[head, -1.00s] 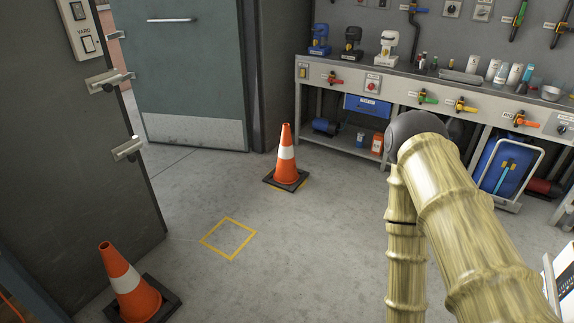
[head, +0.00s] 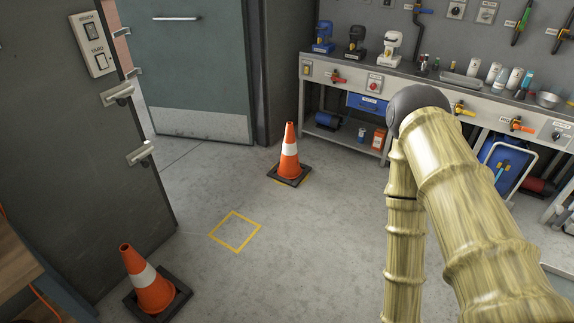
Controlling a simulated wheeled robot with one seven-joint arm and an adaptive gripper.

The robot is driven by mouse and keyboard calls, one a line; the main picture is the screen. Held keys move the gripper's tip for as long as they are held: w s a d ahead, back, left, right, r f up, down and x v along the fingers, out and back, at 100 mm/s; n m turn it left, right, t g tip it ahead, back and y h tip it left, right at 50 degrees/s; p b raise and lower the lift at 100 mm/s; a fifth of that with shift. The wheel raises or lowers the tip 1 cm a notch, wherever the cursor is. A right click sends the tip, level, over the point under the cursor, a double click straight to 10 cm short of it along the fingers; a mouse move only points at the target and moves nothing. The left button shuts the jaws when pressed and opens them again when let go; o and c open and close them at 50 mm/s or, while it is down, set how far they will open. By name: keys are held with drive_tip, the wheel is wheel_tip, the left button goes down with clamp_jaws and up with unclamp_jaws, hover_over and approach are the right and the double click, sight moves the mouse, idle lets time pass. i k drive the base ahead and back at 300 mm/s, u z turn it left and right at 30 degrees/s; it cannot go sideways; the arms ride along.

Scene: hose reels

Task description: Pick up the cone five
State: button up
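Two orange cones with white bands and black square bases stand on the floor in the head view. One cone (head: 289,154) stands upright near the doorway, left of the workbench. The other cone (head: 148,281) stands at the lower left, close to the dark door panel. No number can be read on either cone, so I cannot tell which is cone five. My arm fills the right side of the view, and my gripper is not in view.
A yellow square outline (head: 235,231) marks bare floor between the cones. A workbench (head: 345,82) with tools and bottles runs along the back right. A grey-green door (head: 188,62) stands at the back. A dark panel (head: 75,150) with switches stands at the left.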

sight(289, 170)
drive_tip(key=z, duration=0.15)
drive_tip(key=i, duration=3.1)
drive_tip(key=u, duration=0.3)
